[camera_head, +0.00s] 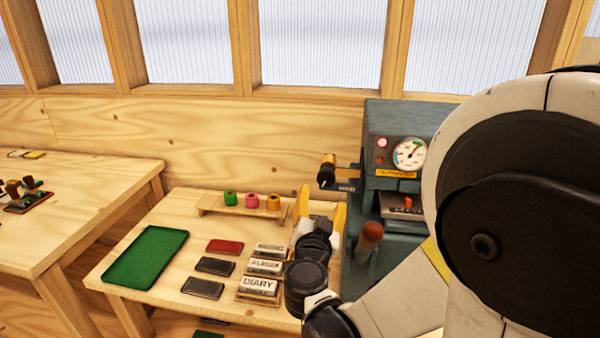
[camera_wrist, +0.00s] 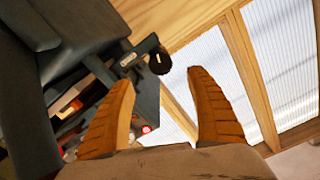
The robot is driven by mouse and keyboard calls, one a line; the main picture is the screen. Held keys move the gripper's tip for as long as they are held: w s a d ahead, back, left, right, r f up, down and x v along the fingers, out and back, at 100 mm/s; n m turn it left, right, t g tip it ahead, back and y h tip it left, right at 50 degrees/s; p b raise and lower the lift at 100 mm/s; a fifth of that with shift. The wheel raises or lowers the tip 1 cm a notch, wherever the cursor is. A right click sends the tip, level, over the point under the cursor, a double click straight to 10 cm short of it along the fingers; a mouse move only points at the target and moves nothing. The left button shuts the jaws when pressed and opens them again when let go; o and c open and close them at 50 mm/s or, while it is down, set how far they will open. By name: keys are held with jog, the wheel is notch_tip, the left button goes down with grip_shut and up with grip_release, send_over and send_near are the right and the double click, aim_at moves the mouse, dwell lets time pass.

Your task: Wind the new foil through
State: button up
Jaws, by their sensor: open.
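The blue-grey foil machine (camera_head: 400,125) stands right of the low table, partly hidden behind my arm. A gold roll with a dark end (camera_head: 328,165) sits on a bracket at its left side; in the wrist view its dark end (camera_wrist: 160,62) shows just beyond my fingertips. Green (camera_head: 230,198), pink (camera_head: 252,201) and gold (camera_head: 273,202) foil rolls stand on a small wooden rack (camera_head: 215,211). My gripper (camera_head: 322,198) is open and empty, fingers upward, below the machine's roll and right of the rack. It also shows open in the wrist view (camera_wrist: 160,76).
A gauge (camera_head: 409,153) and lit red lamp (camera_head: 382,143) are on the machine. A wooden-handled lever (camera_head: 369,238) stands close right of my gripper. A green tray (camera_head: 146,257), several dark or red booklets (camera_head: 215,265) and blocks marked DIARY (camera_head: 258,288) and ALBUM lie on the table.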

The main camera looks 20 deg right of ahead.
aim_at(326, 180)
jog(key=w+d+n, duration=0.1)
jog(key=w+d, duration=0.1)
jog(key=w, duration=0.1)
jog(key=w+d+n+b, duration=0.1)
jog(key=w+d, duration=0.1)
jog(key=w, duration=0.1)
jog(key=w+d+n+b, duration=0.1)
jog(key=w+d, duration=0.1)
jog(key=w, duration=0.1)
jog(key=shift+w+n, duration=0.1)
jog(key=shift+n, duration=0.2)
jog(key=shift+c, duration=0.2)
jog(key=c, duration=1.2)
